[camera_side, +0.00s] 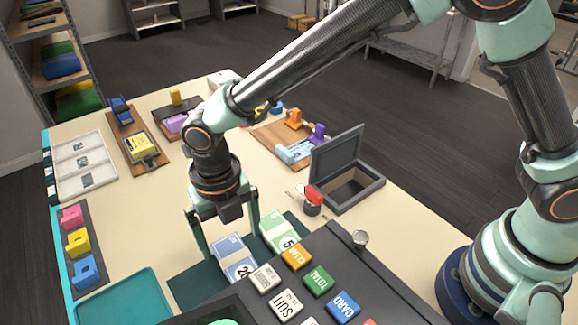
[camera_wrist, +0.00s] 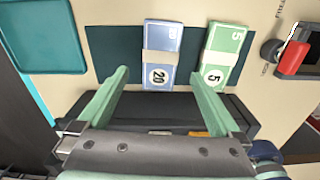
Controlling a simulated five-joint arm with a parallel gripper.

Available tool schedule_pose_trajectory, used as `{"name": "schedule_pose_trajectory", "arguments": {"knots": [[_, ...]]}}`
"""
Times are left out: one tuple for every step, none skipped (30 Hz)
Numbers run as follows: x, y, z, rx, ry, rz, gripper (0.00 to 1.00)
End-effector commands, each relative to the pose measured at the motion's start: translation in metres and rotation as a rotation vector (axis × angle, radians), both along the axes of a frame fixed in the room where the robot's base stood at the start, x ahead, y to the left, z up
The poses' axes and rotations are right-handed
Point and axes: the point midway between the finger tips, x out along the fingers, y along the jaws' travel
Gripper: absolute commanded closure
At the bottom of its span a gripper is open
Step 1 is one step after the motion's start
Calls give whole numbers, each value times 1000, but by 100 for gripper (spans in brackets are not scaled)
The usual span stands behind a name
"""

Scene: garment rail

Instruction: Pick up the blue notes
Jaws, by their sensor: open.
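The blue notes (camera_side: 235,258) are a banded bundle marked 20, lying on a dark green mat (camera_side: 188,287). In the wrist view the blue notes (camera_wrist: 161,52) lie ahead of my fingers, with a pale band across them. My gripper (camera_side: 229,245) is open above the mat, its fingers on either side of the blue bundle in the side view. In the wrist view my gripper (camera_wrist: 160,82) is empty, and its right finger reaches close to the green notes (camera_wrist: 223,55). The green notes, marked 5, lie beside the blue ones.
A dark keypad machine (camera_side: 330,255) with coloured keys stands close beside the notes. A red-topped stamp (camera_side: 313,197) and an open grey box (camera_side: 350,185) are to the right. A teal tray (camera_side: 122,297) lies at the front left.

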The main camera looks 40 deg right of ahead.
Motion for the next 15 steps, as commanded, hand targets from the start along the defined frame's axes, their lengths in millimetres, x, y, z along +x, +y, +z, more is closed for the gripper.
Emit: {"name": "schedule_pose_trajectory", "arguments": {"knots": [[0, 0, -7, -2, 2, -1, 0], [0, 0, -10, -2, 1, -1, 0], [0, 0, -12, -1, 1, -1, 0], [0, -1, -13, -1, 1, -2, 0], [0, 0, -15, 0, 0, -2, 0], [0, -1, -17, 0, 0, -2, 0], [0, -1, -19, -1, 1, -2, 0], [-1, -1, -22, -2, 2, -2, 0], [-1, -1, -27, -2, 2, -2, 0], [-1, -1, -32, -2, 2, -2, 0], [-1, -1, -37, -3, 3, -2, 0], [-2, -1, -43, -3, 3, -2, 0], [-2, -1, -47, -3, 2, -2, 0], [-2, -1, -51, -3, 3, -2, 0], [-1, -1, -56, -2, 2, -2, 0]]}}
